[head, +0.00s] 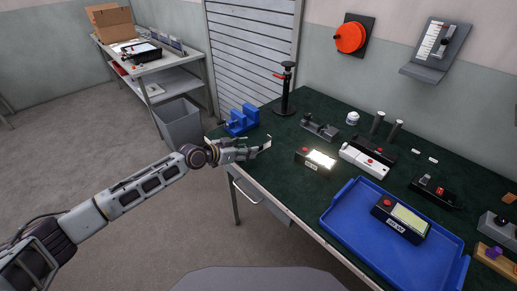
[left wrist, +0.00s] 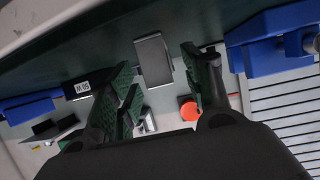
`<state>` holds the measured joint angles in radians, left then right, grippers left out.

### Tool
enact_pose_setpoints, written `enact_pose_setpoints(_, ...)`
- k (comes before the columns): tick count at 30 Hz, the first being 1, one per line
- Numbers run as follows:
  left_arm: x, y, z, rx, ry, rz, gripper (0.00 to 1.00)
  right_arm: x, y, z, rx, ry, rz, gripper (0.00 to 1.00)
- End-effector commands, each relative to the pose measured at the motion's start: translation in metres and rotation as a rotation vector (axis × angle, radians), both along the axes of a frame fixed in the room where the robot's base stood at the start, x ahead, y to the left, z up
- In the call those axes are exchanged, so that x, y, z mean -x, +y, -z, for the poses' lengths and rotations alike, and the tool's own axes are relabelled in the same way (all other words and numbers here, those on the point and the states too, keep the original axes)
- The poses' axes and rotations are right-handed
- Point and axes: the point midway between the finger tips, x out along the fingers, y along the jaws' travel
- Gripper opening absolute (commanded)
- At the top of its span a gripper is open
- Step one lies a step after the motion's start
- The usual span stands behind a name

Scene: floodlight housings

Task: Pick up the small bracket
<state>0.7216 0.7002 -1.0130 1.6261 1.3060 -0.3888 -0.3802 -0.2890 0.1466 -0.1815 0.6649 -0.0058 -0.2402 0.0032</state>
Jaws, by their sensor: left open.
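My left gripper (head: 262,147) reaches in from the left over the near left end of the green workbench. In the left wrist view its two dark green padded fingers (left wrist: 158,60) stand apart, open. A small grey plate-like piece with a pale edge, which looks like the small bracket (left wrist: 153,59), shows between and just beyond the fingertips. I see a gap on both sides, and cannot tell how far it is in depth. In the head view I cannot separate the bracket from the gripper. My right gripper is not in view.
A blue vise (head: 241,119) stands close behind the gripper, with a black post stand (head: 286,92) beyond. To the right are a lit black box (head: 316,159), a white device (head: 364,160) and a blue tray (head: 342,222) holding another box. A grey bin (head: 180,124) stands left of the bench.

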Motion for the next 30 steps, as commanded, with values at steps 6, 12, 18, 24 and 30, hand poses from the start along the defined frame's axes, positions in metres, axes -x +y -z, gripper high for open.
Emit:
enact_pose_setpoints(6,0.000,0.000,0.000,0.000,0.000,0.000,0.50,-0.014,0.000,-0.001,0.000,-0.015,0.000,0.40)
enact_pose_setpoints(12,0.000,0.000,0.000,0.000,0.000,0.000,0.49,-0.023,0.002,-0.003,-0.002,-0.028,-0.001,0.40)
enact_pose_setpoints(18,0.000,0.000,0.000,0.000,0.000,0.000,0.23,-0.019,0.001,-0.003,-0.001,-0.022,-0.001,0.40)
enact_pose_setpoints(24,0.000,0.000,0.000,0.000,0.000,0.000,0.00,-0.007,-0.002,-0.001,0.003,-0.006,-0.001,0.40)
enact_pose_setpoints(30,0.000,0.000,0.000,0.001,-0.001,0.000,0.00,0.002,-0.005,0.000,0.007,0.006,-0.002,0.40)
